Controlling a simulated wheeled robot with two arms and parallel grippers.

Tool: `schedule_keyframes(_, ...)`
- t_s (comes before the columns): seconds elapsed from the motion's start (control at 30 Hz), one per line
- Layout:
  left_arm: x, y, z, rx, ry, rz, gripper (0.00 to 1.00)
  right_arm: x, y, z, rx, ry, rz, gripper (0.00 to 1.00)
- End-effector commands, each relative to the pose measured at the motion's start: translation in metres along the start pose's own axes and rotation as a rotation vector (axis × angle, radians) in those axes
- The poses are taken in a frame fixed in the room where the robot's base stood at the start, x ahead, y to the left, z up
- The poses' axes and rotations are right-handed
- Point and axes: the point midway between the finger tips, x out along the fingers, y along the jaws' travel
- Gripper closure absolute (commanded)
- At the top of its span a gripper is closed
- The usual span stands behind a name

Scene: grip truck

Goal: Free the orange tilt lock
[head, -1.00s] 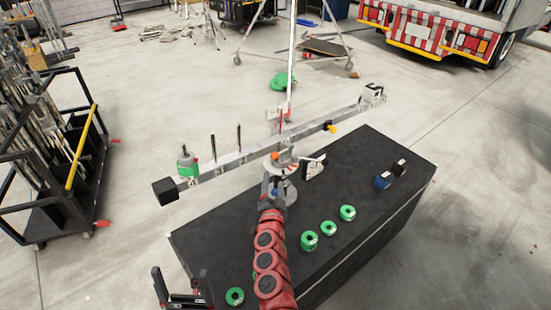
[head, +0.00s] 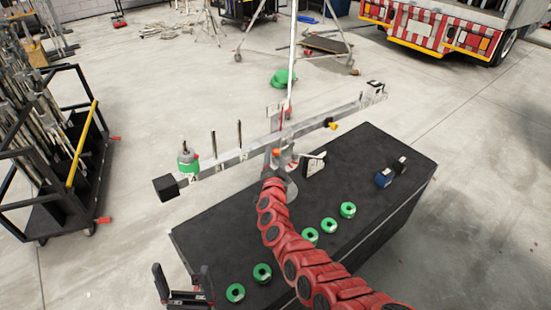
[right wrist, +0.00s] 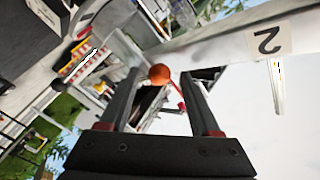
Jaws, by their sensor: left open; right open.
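The orange tilt lock (head: 276,152) shows as a small orange knob by the middle of the long grey beam (head: 240,154). In the right wrist view it is a round orange ball (right wrist: 160,73) on a red stem, seen between the fingertips. My right gripper (right wrist: 160,88) is open with a finger on either side of the ball in that view; contact cannot be told. In the head view the right gripper (head: 269,162) is small beside the knob, partly hidden by its own wrist. My left gripper (head: 183,284) is open and empty at the table's near left corner.
The black table (head: 375,150) carries several green rolls (head: 347,210) along its near side and a blue block (head: 383,179). A white dial plate (head: 314,163) stands near the beam's middle. A black cart (head: 60,170) stands at left.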

Motion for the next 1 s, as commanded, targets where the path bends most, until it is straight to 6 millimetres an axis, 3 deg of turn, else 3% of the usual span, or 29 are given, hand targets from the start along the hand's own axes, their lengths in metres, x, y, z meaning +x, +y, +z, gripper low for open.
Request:
schedule_keyframes(0.43,-0.0017,0.0001,0.0003,0.0,0.0,0.0,0.09,0.0054,0.0006,-0.0015,0.0,0.003,0.003,0.36)
schedule_keyframes(0.8,-0.0018,0.0001,0.0003,0.0,0.0,0.0,0.09,0.0053,0.0007,-0.0015,0.0,0.003,0.003,1.0)
schedule_keyframes(1.0,-0.0018,0.0001,0.0003,0.0,0.0,0.0,0.09,0.0053,0.0007,-0.0016,0.0,0.003,0.003,1.0)
